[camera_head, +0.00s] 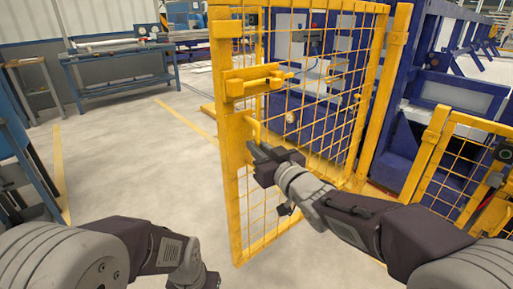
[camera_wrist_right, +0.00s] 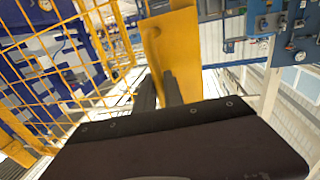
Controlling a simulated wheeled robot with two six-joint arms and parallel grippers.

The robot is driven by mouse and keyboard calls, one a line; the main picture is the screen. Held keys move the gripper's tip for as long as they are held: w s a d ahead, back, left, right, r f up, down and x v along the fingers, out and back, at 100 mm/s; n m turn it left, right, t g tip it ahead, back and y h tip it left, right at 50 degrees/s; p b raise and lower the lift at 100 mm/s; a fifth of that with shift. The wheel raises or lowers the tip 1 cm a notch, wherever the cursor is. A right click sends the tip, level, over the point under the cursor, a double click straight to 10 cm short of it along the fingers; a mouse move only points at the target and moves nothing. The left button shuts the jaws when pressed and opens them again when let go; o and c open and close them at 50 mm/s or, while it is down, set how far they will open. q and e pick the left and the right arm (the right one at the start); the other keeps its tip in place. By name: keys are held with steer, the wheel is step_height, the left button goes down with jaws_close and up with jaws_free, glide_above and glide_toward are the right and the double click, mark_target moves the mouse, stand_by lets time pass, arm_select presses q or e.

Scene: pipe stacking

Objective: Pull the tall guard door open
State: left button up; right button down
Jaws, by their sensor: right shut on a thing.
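The tall guard door (camera_head: 232,180) is a yellow frame with wire mesh, in the middle of the head view. It stands at an angle, swung out from the blue machine, with its free edge at the left and its hinge side by the right post (camera_head: 392,60). A yellow bolt latch (camera_head: 262,82) sits above the yellow handle (camera_head: 252,130). My right gripper (camera_head: 260,152) is shut on the handle's lower part. In the right wrist view the handle (camera_wrist_right: 153,50) runs down between the gripper's dark fingers (camera_wrist_right: 160,92). My left arm shows at lower left; its fingers are out of view.
Blue machinery (camera_head: 300,110) stands behind the mesh. A low yellow fence (camera_head: 460,160) is at the right. A blue workbench (camera_head: 120,75) stands at the back left. The grey floor (camera_head: 130,150) left of the door is clear.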

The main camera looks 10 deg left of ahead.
steer(key=shift+r, duration=0.1)
steer(key=c, duration=1.5)
jaws_free()
steer(key=shift+o, duration=0.2)
steer(key=shift+s, duration=0.1)
steer(key=p+v, duration=0.2)
steer(key=v, duration=0.7)
